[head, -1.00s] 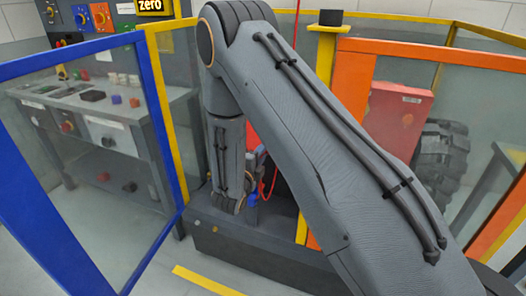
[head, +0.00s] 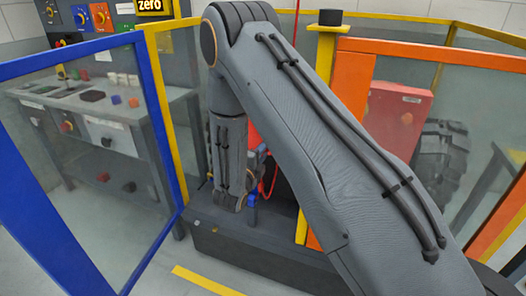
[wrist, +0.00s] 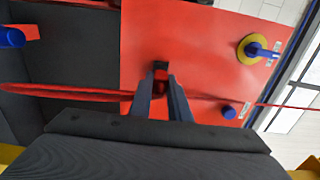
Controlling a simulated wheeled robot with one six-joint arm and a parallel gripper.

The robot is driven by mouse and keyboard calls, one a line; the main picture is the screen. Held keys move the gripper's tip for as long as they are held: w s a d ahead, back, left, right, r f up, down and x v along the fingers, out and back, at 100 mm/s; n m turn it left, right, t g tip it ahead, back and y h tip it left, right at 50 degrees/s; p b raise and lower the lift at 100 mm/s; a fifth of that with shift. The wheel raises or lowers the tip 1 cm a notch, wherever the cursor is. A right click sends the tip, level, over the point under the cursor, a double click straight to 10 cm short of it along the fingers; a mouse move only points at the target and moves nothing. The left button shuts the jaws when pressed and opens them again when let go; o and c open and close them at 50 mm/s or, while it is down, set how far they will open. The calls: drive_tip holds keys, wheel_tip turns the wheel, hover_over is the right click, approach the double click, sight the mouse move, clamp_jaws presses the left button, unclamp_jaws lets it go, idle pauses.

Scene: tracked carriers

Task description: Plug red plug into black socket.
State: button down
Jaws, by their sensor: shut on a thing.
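In the wrist view my gripper (wrist: 161,92) is shut on the red plug (wrist: 159,86), which shows as a small red piece between the two fingertips. The red cable (wrist: 80,94) runs sideways across the view at the fingers. A small black piece, seemingly the black socket (wrist: 160,66), lies just beyond the fingertips on the red panel (wrist: 200,45). I cannot tell whether plug and socket touch. In the head view my own arm hides the plug, the socket and the fingers.
Near the red panel are a blue knob on a yellow disc (wrist: 255,48), another blue knob (wrist: 229,112) and a blue cylinder (wrist: 12,37) at left. In the head view a blue-framed panel (head: 90,150) and orange-framed panel (head: 352,75) flank my arm. A workbench (head: 90,115) stands left.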

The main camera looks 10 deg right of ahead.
drive_tip(key=shift+x, duration=0.85)
idle(1.4)
drive_tip(key=c, duration=1.6)
unclamp_jaws()
drive_tip(key=shift+s, duration=0.1)
